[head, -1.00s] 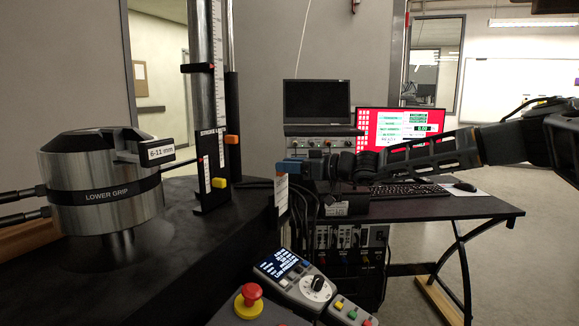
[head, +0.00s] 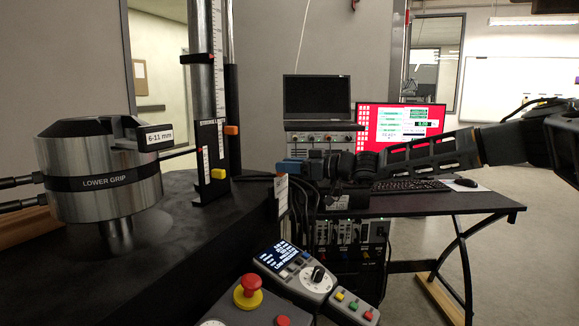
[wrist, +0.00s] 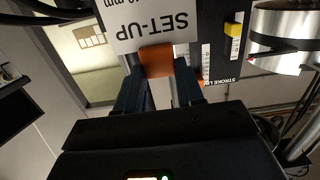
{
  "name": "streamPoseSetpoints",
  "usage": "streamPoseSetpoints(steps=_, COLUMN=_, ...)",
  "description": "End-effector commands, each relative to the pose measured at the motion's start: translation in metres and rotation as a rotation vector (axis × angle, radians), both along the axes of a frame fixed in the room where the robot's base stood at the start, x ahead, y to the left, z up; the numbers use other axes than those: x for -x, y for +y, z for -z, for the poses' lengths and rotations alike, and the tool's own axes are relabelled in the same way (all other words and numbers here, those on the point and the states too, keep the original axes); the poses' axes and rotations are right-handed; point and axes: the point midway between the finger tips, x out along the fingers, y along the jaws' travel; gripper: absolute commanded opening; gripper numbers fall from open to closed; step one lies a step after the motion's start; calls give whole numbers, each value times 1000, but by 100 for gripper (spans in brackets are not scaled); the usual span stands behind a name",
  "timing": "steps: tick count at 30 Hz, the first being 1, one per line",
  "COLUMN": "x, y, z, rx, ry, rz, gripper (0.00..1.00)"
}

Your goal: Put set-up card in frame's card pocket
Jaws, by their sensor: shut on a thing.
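The white set-up card (wrist: 150,22) shows upside down in the wrist view, with "SET-UP" and an "mm" line printed on it. My gripper (wrist: 157,72) is shut on an orange tab at the card's edge. In the head view my gripper (head: 287,167) is seen from the side, and the card (head: 282,191) hangs below it nearly edge-on. The card is right of the frame's black scale panel (head: 212,160), apart from it in the head view. The frame's card pocket cannot be made out clearly.
The lower grip (head: 100,185), with a "6-11 mm" label, stands at left on the black bed. A control pendant (head: 295,270) and a red emergency button (head: 248,290) are below the card. A desk (head: 430,204) with keyboard and red-screened monitor (head: 410,122) stands behind my arm.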

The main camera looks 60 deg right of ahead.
Motion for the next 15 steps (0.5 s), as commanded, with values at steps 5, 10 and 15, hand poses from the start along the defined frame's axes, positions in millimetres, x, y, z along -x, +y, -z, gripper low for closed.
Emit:
streamPoseSetpoints(steps=5, x=0, y=0, z=0, rx=0, ry=0, rz=0, gripper=10)
streamPoseSetpoints(steps=10, x=0, y=0, z=0, rx=0, ry=0, rz=0, gripper=47)
streamPoseSetpoints(steps=15, x=0, y=0, z=-1, rx=0, ry=0, rz=0, gripper=63)
